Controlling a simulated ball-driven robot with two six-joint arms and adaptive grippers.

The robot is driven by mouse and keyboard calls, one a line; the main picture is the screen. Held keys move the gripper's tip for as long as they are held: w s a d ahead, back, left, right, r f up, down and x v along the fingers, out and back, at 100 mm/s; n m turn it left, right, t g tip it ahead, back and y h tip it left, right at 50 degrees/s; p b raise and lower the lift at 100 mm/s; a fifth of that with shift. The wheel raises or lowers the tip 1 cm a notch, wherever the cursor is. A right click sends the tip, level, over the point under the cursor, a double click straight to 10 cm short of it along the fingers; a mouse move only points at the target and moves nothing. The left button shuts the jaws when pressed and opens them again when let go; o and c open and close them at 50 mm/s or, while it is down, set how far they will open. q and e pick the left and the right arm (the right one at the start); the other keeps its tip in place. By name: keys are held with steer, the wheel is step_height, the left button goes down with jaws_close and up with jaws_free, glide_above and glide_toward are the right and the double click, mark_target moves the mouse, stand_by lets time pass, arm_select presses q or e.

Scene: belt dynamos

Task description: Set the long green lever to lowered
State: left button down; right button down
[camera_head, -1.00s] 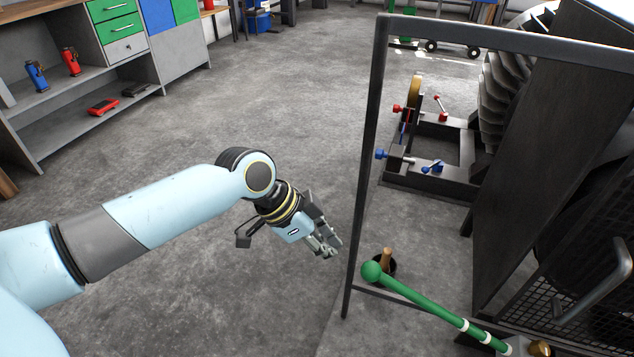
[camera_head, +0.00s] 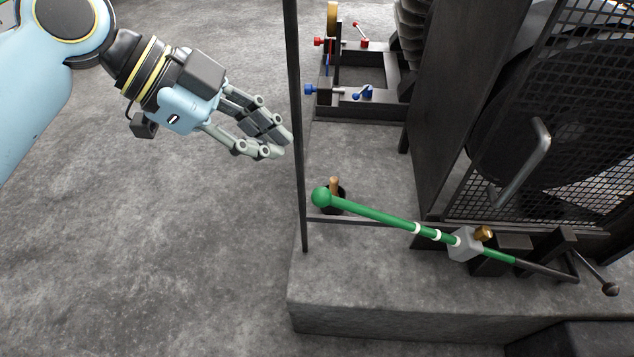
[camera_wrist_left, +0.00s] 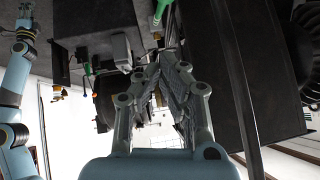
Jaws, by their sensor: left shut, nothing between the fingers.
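In the left wrist view a part of the green lever (camera_wrist_left: 160,10) shows at the top. My left gripper (camera_head: 282,146) is shut and empty, to the upper left of the knob and apart from it, on the near side of a dark upright post. It also shows in the left wrist view (camera_wrist_left: 165,58). My right gripper is not seen in the head view.
A dark frame post (camera_head: 297,130) stands between my left gripper and the lever. A mesh guard (camera_head: 570,120) with a grey handle (camera_head: 525,165) is at the right. A stand with red and blue knobs (camera_head: 360,92) is behind. The floor at left is clear.

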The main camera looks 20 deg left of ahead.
arm_select(q)
steer(key=a+f+b+x, duration=0.2)
steer(key=b+x, duration=0.1)
steer(key=x, duration=0.9)
steer(key=shift+s, duration=0.15)
